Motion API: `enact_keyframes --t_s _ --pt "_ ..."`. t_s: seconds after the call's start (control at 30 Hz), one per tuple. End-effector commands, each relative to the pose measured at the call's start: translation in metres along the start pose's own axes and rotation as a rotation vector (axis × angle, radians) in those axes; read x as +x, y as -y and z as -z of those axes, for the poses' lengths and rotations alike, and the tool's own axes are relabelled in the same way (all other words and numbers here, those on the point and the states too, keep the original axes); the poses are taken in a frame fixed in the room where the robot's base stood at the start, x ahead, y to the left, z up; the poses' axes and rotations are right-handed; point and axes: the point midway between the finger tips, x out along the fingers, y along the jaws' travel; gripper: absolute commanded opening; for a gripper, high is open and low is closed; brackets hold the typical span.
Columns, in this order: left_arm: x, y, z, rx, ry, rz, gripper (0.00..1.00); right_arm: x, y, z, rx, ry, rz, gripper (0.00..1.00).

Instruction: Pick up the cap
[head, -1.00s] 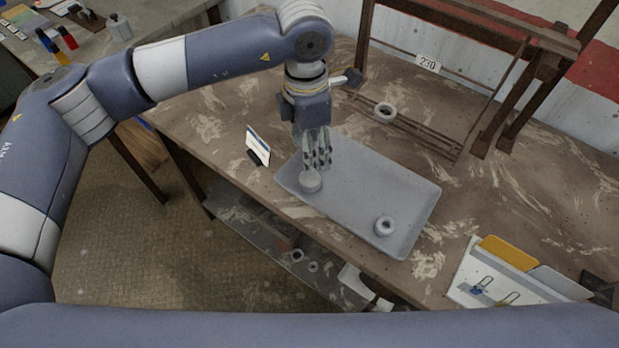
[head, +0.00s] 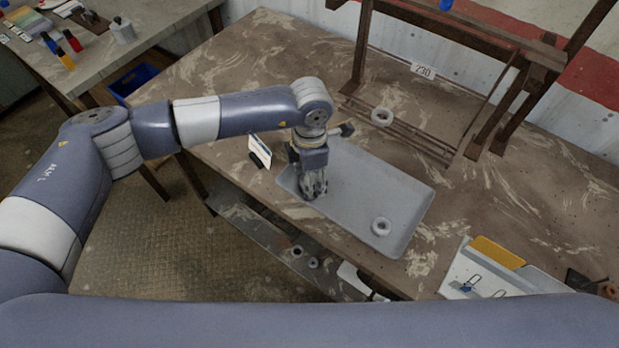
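A grey tray (head: 350,205) lies on the worn brown table. My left gripper (head: 314,192) points straight down at the tray's left end, with its fingertips close to the tray floor. It is where the round grey cap stood in the earlier view. The cap is now hidden behind or between the fingers, so I cannot tell whether they are closed on it. My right gripper is not in view.
A small card (head: 260,150) stands left of the tray. A white board with a yellow pad (head: 497,251) lies at the right. The table right of the tray is mostly clear.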

Motion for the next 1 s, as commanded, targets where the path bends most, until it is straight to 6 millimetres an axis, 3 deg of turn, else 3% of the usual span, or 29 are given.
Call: enact_keyframes --t_s 0.13,0.3,0.73,1.0 --pt "0.000 0.000 0.000 0.000 0.000 0.000 0.51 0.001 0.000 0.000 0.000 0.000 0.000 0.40" --pt "0.000 0.000 0.000 0.000 0.000 0.000 0.20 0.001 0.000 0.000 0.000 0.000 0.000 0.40" --pt "-0.004 -0.001 0.000 -0.001 0.001 0.000 0.19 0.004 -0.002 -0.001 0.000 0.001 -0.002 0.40" --pt "-0.034 0.003 0.002 0.002 0.000 -0.001 0.19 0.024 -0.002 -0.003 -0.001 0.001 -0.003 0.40"
